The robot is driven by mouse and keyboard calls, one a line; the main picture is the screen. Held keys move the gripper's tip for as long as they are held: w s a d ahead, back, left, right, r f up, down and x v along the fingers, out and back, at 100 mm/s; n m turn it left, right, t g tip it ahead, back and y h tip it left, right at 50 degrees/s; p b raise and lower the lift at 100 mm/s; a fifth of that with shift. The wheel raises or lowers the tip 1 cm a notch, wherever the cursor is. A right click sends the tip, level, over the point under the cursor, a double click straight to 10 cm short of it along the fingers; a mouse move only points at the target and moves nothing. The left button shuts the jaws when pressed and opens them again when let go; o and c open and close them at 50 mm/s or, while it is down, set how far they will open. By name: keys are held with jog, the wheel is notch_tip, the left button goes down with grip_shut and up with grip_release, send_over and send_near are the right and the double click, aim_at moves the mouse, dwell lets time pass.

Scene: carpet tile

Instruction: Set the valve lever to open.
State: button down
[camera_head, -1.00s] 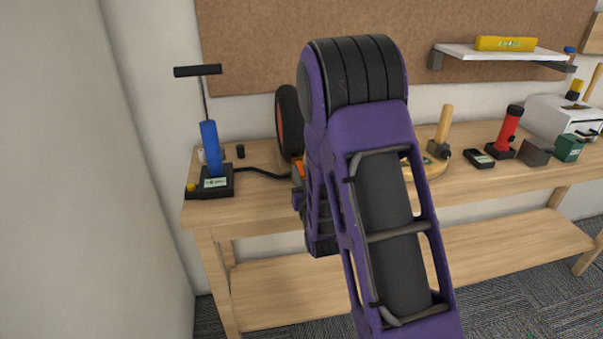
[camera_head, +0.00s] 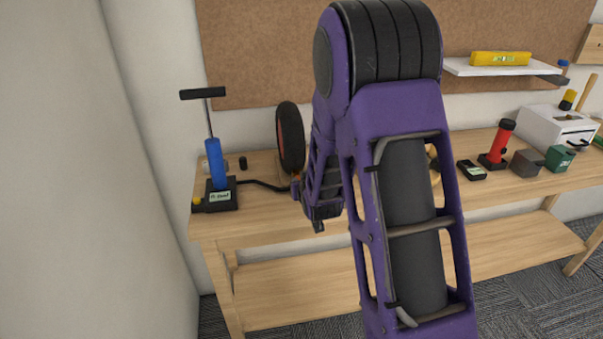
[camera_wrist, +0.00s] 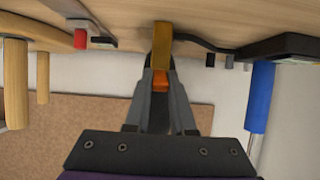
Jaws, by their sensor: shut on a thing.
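In the wrist view, which shows the bench upside down, my gripper (camera_wrist: 159,77) is shut on an orange lever (camera_wrist: 159,89) between its dark fingers. A yellow-brown part (camera_wrist: 162,42) extends from the fingertips towards the bench top; I take these for the valve and its lever. The fingers hide part of the lever, and I cannot tell its exact setting. In the head view my purple arm hides most of the valve. Only a small orange bit (camera_head: 296,177) shows left of my wrist, near the end of a black hose.
The hose (camera_head: 262,185) runs to a blue hand pump (camera_head: 214,163) at the bench's left end. A black wheel with a red hub (camera_head: 290,138) stands behind my wrist. A red torch (camera_head: 498,143) and several small items stand at the right. Bare bench top (camera_head: 245,222) lies in front.

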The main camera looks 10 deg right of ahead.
jog(key=g+p, duration=0.1)
jog(key=r+g+p, duration=0.1)
jog(key=shift+w+r+g, duration=0.3)
jog(key=shift+w+g, duration=0.1)
jog(key=shift+w+r+g, duration=0.15)
jog(key=shift+w+g, duration=0.05)
jog(key=shift+g, duration=0.7)
jog(key=shift+w+r+g, duration=0.1)
jog(key=shift+w+g, duration=0.1)
jog(key=shift+g, duration=0.7)
jog(key=c, duration=0.8)
grip_release()
jog(key=shift+o, duration=0.2)
jog(key=shift+r, duration=0.1)
jog(key=v, duration=1.7)
jog(key=shift+r+p, duration=0.2)
jog(key=shift+p, duration=0.15)
